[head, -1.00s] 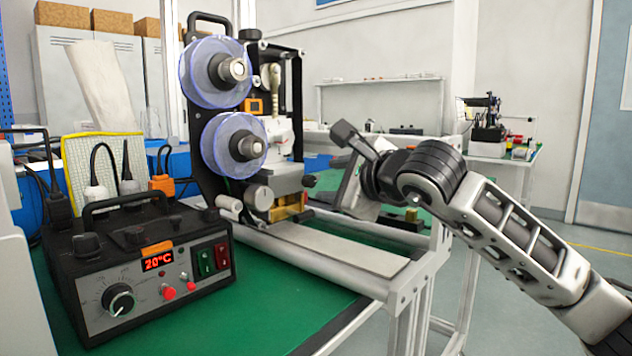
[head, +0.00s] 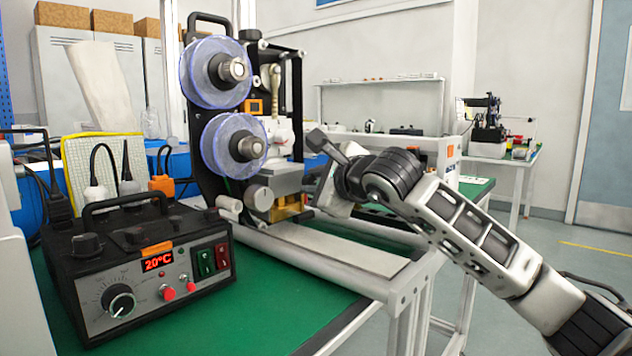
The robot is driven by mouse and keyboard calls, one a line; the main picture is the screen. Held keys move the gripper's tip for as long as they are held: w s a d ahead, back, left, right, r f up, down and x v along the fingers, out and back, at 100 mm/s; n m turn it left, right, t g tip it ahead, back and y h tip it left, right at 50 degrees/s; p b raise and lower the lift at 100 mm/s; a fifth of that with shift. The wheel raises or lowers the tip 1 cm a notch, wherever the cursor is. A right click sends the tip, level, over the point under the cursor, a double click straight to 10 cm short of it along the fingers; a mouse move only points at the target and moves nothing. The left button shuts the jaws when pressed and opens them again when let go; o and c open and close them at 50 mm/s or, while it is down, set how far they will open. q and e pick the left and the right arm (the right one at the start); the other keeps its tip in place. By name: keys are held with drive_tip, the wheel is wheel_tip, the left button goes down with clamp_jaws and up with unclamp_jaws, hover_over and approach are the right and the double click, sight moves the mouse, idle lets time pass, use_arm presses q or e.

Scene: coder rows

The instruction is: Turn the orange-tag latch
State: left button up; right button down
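The coder machine (head: 207,90) stands on the green bench with two clear blue-rimmed reels on its front. A small orange-fronted part (head: 253,106) sits on it right of the upper reel; I cannot tell whether this is the tag of the latch. No latch handle shows clearly. My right gripper (head: 319,165) comes in from the right, its dark upper fingertip close to the machine's right side, near the grey block above the brass part (head: 287,208). Contact cannot be told. Its far side is hidden and its opening is unclear. My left gripper is not in view.
A black control box (head: 150,270) with a 20°C display, an orange label and a dial stands front left. A pale metal rail (head: 330,250) runs along the bench below my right arm. The green bench top (head: 260,315) in front is clear.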

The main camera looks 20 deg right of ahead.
drive_tip(key=shift+d+r+m+g+y, duration=0.15)
drive_tip(key=shift+m+g+y, duration=0.25)
drive_tip(key=shift+m, duration=0.7)
drive_tip(key=shift+w+r+m+g+y+p, duration=0.1)
drive_tip(key=shift+m+g+y+p, duration=0.2)
drive_tip(key=shift+m+g+p, duration=0.45)
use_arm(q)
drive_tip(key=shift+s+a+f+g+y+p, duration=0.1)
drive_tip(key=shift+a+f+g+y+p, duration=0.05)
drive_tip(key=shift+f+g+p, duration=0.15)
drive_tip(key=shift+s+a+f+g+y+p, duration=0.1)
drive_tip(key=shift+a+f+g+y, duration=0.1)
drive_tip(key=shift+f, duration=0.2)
use_arm(e)
drive_tip(key=shift+m, duration=0.55)
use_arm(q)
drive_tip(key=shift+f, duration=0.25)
use_arm(e)
drive_tip(key=shift+y, duration=0.3)
drive_tip(key=c, duration=1.3)
unclamp_jaws()
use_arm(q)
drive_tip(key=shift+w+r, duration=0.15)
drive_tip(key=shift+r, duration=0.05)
use_arm(e)
drive_tip(key=shift+o, duration=0.2)
